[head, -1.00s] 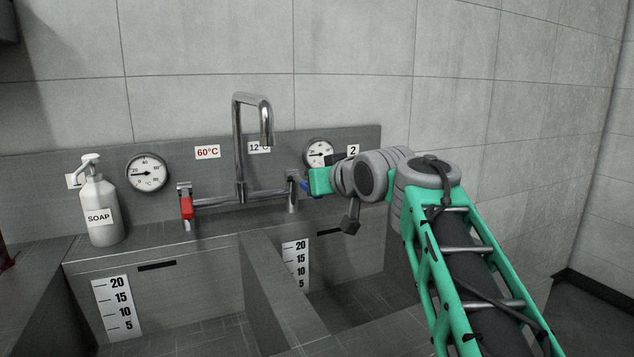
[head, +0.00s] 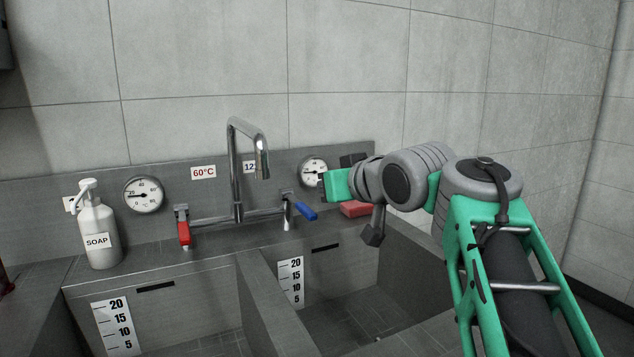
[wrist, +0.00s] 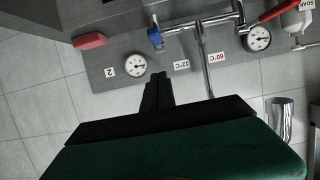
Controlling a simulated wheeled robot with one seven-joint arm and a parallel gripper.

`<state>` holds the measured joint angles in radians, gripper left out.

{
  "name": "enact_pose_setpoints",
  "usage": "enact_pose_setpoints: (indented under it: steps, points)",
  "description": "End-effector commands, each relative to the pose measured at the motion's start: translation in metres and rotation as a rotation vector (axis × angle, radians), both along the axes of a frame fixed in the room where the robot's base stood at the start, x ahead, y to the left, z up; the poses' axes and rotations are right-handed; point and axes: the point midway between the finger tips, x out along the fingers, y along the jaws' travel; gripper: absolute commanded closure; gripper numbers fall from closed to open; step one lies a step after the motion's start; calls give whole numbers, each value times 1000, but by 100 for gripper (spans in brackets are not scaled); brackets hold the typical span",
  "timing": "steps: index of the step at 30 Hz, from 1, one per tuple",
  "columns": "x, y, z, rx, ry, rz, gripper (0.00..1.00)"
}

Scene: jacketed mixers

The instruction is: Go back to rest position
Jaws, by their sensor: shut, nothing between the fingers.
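My gripper (head: 321,183) is at the end of my green and grey arm, in front of the back panel on the right, clear of the blue lever (head: 305,211). In the wrist view its dark fingers (wrist: 156,76) are shut together with nothing between them. The blue lever also shows in the wrist view (wrist: 154,37), apart from the fingertips. The red lever (head: 184,233) hangs down at the left end of the steel mixer tap (head: 236,170). Part of the right-hand panel is hidden behind my arm.
A soap bottle (head: 98,232) stands at the left beside a round gauge (head: 143,194). A second gauge (head: 313,171) is behind my gripper. A red block (head: 356,209) lies on the ledge to the right. Two sink basins with level scales (head: 290,281) are below. The tiled wall rises behind.

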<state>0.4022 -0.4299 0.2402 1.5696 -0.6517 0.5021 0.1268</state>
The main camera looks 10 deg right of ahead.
Motion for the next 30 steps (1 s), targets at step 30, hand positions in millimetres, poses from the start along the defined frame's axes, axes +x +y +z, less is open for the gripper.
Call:
enact_pose_setpoints:
  steps: [30]
  points:
    - [-214, 26, -123, -100, 929, -169, 100]
